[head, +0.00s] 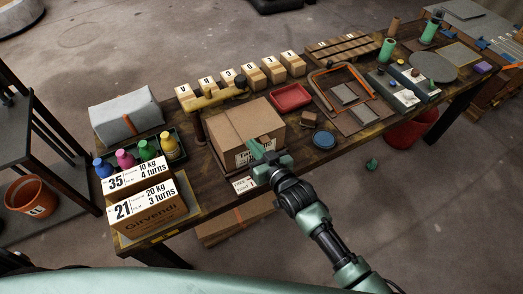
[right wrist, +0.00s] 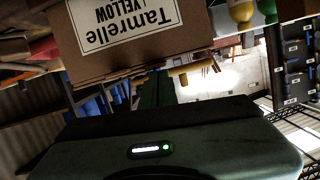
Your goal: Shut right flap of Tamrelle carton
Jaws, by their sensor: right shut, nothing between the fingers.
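The Tamrelle carton (head: 228,122) is a brown cardboard box standing on the wooden table. In the head view its top looks mostly flat; I cannot tell how far the right flap is down. My right gripper (head: 256,147) is shut and empty at the front right of the carton, covering part of its label. I cannot tell whether it touches the carton. In the right wrist view the carton's front (right wrist: 190,38) shows close by, with its label "Tamrelle YELLOW" upside down. My left gripper is not in view.
Left of the carton are coloured bottles (head: 145,150) in a tray and a Girvendi box (head: 150,212). A yellow-handled tool (head: 218,97) lies behind the carton. A red tray (head: 290,97) and a blue round lid (head: 324,140) lie to its right.

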